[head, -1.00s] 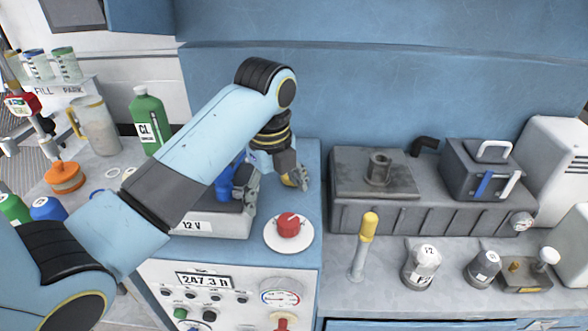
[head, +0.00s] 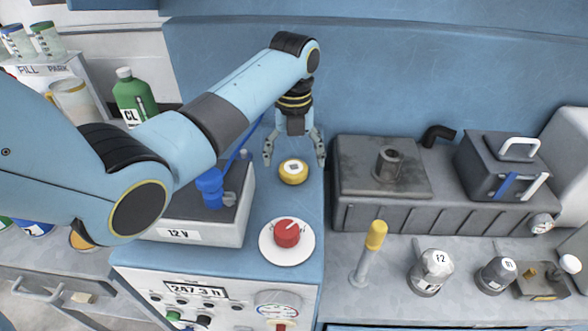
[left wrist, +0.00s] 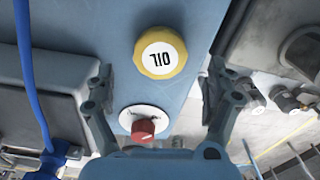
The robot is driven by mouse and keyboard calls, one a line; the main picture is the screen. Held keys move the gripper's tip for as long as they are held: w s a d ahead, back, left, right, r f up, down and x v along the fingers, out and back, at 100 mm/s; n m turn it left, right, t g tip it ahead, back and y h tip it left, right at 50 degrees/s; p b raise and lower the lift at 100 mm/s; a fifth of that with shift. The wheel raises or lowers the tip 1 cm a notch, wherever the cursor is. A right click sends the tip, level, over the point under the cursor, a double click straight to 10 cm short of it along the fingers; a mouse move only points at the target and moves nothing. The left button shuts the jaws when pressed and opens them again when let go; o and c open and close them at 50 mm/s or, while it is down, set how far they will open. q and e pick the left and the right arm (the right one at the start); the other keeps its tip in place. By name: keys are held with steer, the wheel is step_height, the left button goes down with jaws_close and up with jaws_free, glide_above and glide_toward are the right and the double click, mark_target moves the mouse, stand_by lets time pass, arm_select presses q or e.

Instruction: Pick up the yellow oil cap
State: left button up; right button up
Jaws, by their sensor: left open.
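The yellow oil cap (head: 293,172) sits on the blue top of the panel cabinet, behind the red knob. It also shows in the left wrist view (left wrist: 160,53), with a white label reading OIL facing up. My left gripper (head: 294,160) is open and empty, pointing down just behind and above the cap. In the left wrist view its two fingers (left wrist: 158,85) stand wide apart, and the cap lies beyond the gap between them, not touching either. My right gripper is not in view.
A red knob on a white disc (head: 286,233) stands in front of the cap. The 12 V battery box (head: 185,235) with a blue clamp (head: 210,185) is close on the left. The grey tank (head: 355,215) is close on the right. The blue wall is behind.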

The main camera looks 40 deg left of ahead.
mark_target(294, 167)
arm_select(q)
step_height(294, 167, down, 4)
steer(key=shift+w+a+r, duration=0.1)
steer(key=shift+f, duration=0.2)
steer(key=c, duration=1.2)
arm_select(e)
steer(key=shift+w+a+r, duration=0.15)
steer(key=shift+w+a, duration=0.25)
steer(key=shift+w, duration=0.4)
